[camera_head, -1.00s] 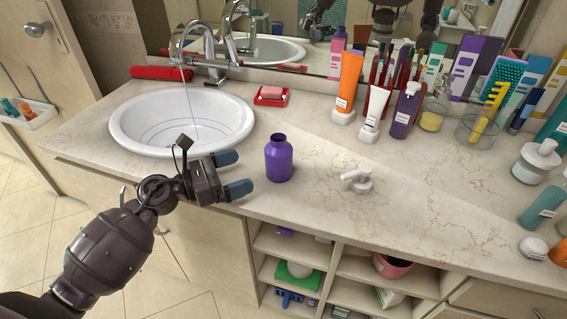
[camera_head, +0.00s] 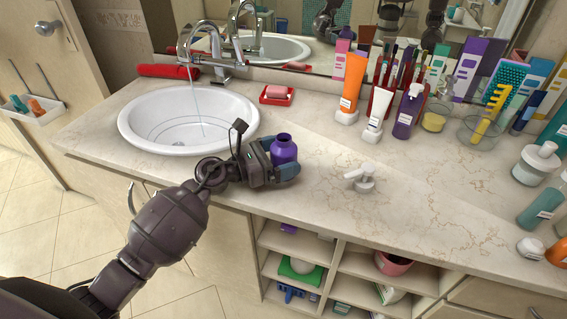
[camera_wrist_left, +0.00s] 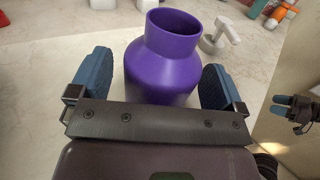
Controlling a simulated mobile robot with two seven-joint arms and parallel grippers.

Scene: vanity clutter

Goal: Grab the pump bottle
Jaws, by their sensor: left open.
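The purple bottle body (camera_head: 283,147) stands upright on the counter in front of the sink, its open neck without a pump. The wrist view shows the same purple bottle (camera_wrist_left: 172,55) between my two blue fingers. My left gripper (camera_head: 281,162) is open around the bottle, one finger on each side; a gap shows on the left, while contact on the right is unclear. A white pump head (camera_head: 361,177) lies on the counter to the right of the bottle. A gripper with blue tips, apparently my right one (camera_wrist_left: 290,106), shows at the right of the wrist view.
The sink (camera_head: 190,118) with running water is behind left. A red soap dish (camera_head: 277,96) is behind the bottle. Tubes and another purple bottle with a white pump (camera_head: 408,112) stand at the back. The front right counter (camera_head: 440,205) is mostly clear.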

